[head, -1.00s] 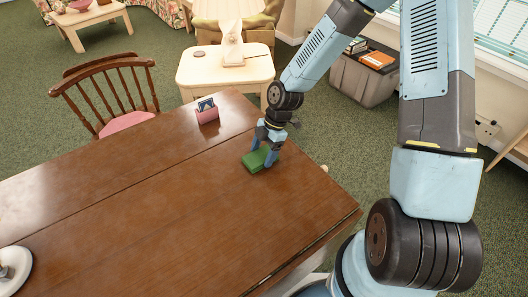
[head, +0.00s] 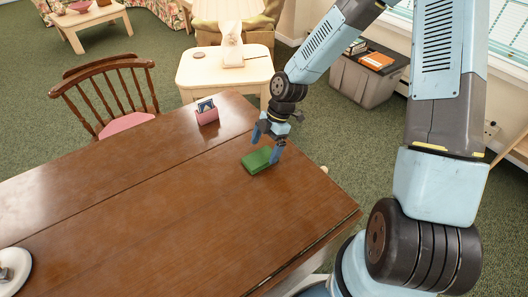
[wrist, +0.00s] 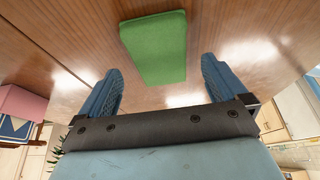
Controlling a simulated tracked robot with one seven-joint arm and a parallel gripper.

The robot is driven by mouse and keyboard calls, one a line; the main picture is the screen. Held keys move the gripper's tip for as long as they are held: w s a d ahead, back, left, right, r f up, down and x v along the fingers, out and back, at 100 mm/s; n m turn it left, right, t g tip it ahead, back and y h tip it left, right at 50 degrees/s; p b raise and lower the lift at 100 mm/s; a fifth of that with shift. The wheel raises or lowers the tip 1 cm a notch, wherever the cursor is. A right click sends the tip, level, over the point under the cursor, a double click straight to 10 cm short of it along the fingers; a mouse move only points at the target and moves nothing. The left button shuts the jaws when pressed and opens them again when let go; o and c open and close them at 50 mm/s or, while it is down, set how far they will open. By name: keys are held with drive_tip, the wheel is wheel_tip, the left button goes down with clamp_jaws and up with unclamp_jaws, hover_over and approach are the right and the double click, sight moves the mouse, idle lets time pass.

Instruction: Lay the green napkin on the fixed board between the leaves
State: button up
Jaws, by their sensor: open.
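The green napkin (head: 257,160) is a folded, thick rectangular pad lying flat on the brown wooden table. It rests on the fixed board (head: 190,200), between the long seam behind it and the seam near the front right edge. My gripper (head: 266,147) is open and empty just above the napkin, its blue fingers spread apart. In the wrist view the napkin (wrist: 157,48) lies beyond and between the two fingertips, with a clear gap on both sides.
A pink holder (head: 207,115) with dark blue cards stands on the rear leaf (head: 130,152). A white round plate (head: 14,270) is at the lower left. A wooden chair (head: 105,95) and a cream side table (head: 225,70) stand behind. The table's middle is clear.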

drive_tip(key=v, duration=0.9)
drive_tip(key=s+d+r+m+t+h, duration=0.2)
drive_tip(key=d+r+m, duration=0.5)
drive_tip(key=r, duration=0.1)
drive_tip(key=s+d+r+m+t+h, duration=0.2)
drive_tip(key=s+d+r+m, duration=0.1)
drive_tip(key=d+r+m, duration=0.5)
drive_tip(key=s+d+r+m+t, duration=0.4)
drive_tip(key=s+d+r+m, duration=0.3)
drive_tip(key=s+r+m, duration=0.3)
drive_tip(key=s+r, duration=0.2)
drive_tip(key=s, duration=0.1)
drive_tip(key=shift+d+r, duration=0.2)
drive_tip(key=shift+r, duration=0.2)
